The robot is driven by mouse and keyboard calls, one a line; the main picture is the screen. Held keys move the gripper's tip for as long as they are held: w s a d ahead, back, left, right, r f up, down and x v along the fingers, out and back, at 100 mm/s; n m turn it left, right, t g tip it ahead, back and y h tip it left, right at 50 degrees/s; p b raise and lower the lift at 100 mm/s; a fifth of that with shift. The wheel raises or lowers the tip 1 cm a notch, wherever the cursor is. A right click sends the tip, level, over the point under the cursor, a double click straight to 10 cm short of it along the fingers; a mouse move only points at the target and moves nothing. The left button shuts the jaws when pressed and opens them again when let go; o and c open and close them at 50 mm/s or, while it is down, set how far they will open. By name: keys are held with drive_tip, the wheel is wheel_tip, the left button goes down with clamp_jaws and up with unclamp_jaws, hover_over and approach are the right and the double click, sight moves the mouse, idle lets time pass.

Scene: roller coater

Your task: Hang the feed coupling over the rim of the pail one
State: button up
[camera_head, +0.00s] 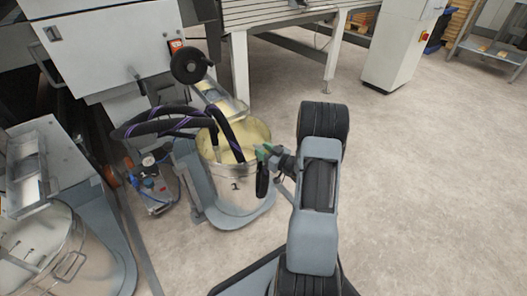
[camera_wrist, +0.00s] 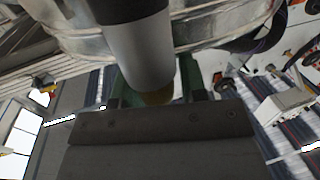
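Pail one (camera_head: 238,190) is a steel pail marked "1" with pale yellow contents, standing on a grey carrier. My gripper (camera_head: 264,152), with green fingers, is at the pail's right rim. The wrist view shows the fingers (camera_wrist: 158,92) on either side of the brass-coloured end of a grey and black cylinder, apparently the feed coupling (camera_wrist: 138,50). In the head view a black part (camera_head: 262,180) hangs below the fingers, in front of the pail's right outer side. The pail's steel wall also fills the top of the wrist view (camera_wrist: 215,28). Whether the coupling touches the rim is unclear.
Black hoses with purple stripes (camera_head: 160,124) loop from the left, and one dips into the pail. A small pump unit (camera_head: 152,185) stands left of it. Another lidded pail (camera_head: 40,250) is at lower left. A handwheel (camera_head: 188,66) sits behind. The floor at right is clear.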

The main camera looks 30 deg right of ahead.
drive_tip(key=o, duration=0.4)
drive_tip(key=shift+p+v, duration=2.05)
drive_tip(key=shift+v, duration=4.85)
